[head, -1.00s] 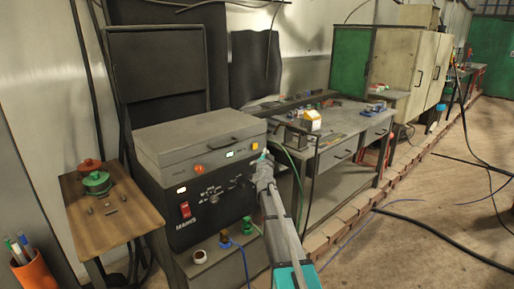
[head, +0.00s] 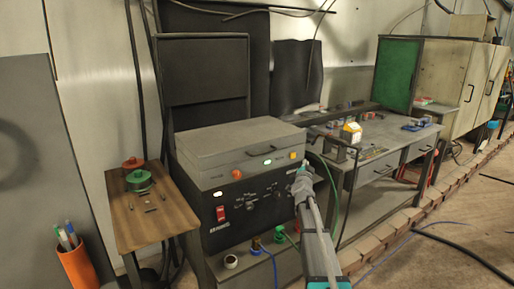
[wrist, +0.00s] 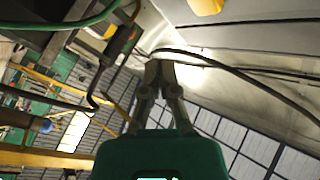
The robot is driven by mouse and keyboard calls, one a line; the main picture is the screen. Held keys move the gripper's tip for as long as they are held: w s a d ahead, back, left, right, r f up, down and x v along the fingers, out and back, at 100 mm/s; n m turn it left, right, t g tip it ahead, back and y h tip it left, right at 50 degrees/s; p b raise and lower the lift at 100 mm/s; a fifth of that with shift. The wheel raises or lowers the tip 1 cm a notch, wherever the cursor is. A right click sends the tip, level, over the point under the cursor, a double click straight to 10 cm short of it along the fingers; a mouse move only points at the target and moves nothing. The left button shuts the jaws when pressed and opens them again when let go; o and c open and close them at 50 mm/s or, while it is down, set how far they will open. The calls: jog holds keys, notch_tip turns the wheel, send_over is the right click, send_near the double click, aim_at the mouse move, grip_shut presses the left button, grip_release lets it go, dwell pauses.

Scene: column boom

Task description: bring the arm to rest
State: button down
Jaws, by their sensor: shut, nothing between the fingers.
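My gripper (head: 302,168) is at the end of my raised arm, which comes up from the bottom of the head view. It appears just in front of the right edge of the dark machine (head: 262,206) with lit buttons and a red switch. In the wrist view my gripper (wrist: 160,66) has its two fingers together, with nothing between them. The wrist view looks toward the ceiling, windows and hanging cables. I cannot tell from these frames whether the gripper touches the machine.
A green cable (head: 331,192) hangs close right of my gripper. A workbench (head: 366,172) stands behind it to the right. Open floor lies at lower right.

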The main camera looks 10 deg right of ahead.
jog(key=s+a+f+n+g+y, duration=0.45)
jog(key=s+a+f, duration=0.25)
jog(key=a, duration=0.4)
jog(key=s+a+f+n+g+y, duration=0.3)
jog(key=s+a+f+n+y, duration=0.35)
jog(key=a, duration=0.55)
jog(key=s+a+f+n+g+h, duration=0.1)
jog(key=s+a+f+g, duration=0.15)
jog(key=s, duration=0.45)
jog(key=s+a+f+g, duration=0.2)
jog(key=s+f+g, duration=0.2)
jog(key=s, duration=0.4)
jog(key=s+f+g+h, duration=0.1)
jog(key=s+g+h, duration=0.15)
jog(key=s, duration=0.75)
notch_tip(320, 180, up, 18)
jog(key=g+p, duration=0.1)
jog(key=p, duration=1.7)
jog(key=shift+s+d+r+y+p, duration=0.15)
jog(key=shift+s+d+y+p, duration=0.2)
jog(key=shift+s, duration=0.1)
